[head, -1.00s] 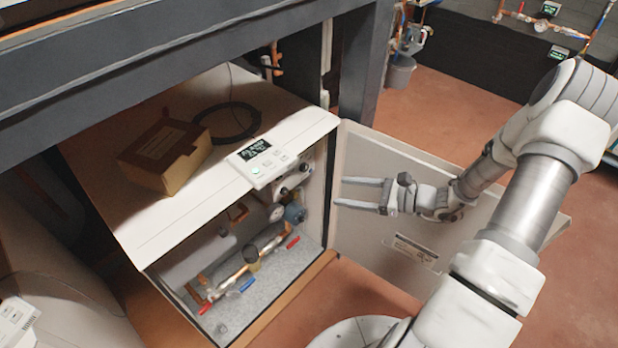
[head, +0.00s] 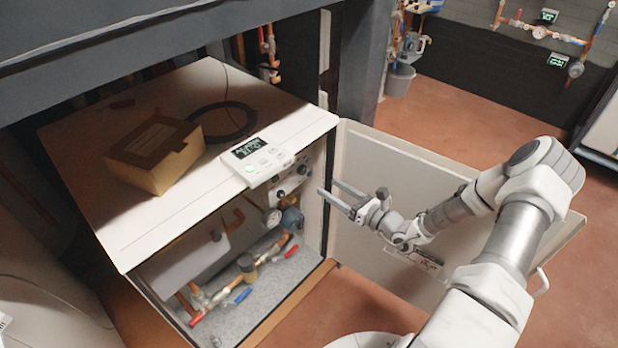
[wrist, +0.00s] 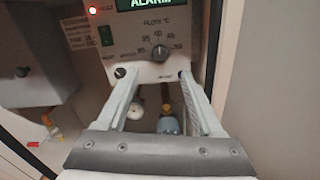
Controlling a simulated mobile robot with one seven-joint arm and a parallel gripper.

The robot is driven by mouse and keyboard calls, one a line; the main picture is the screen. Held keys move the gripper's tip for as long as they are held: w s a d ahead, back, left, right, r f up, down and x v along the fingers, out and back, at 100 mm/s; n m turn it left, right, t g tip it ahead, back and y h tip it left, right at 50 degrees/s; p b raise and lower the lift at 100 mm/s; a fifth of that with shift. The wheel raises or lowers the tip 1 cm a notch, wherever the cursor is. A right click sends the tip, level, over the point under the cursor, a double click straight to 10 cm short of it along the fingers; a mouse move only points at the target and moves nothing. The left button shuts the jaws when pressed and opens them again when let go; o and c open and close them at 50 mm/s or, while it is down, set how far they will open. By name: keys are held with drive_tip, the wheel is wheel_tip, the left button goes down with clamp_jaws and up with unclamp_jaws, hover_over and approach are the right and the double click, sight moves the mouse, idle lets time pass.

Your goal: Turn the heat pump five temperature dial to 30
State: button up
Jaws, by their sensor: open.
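The heat pump (head: 225,207) is a white cabinet with its front door open. Inside it at the upper right is a white panel with dark knobs (head: 302,170). In the wrist view that panel has a black dial (wrist: 160,53) under a "FLOW °C" label, with numbers around it. The numbers are small and I cannot read the dial's setting. My gripper (head: 328,187) is open and empty, in front of the cabinet opening and apart from the dial. In the wrist view my gripper (wrist: 155,76) has its fingertips just below the dial, one on each side.
The open door (head: 440,190) stands to the right of my gripper. A controller with a display (head: 257,160) overhangs the cabinet's top front edge. A cardboard box (head: 155,155) and a black cable (head: 225,120) lie on top. Pipes with red and blue valve handles (head: 243,296) are inside, low down.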

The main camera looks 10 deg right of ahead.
sight(304, 171)
drive_tip(key=b+x, duration=0.2)
drive_tip(key=x, duration=0.7)
clamp_jaws()
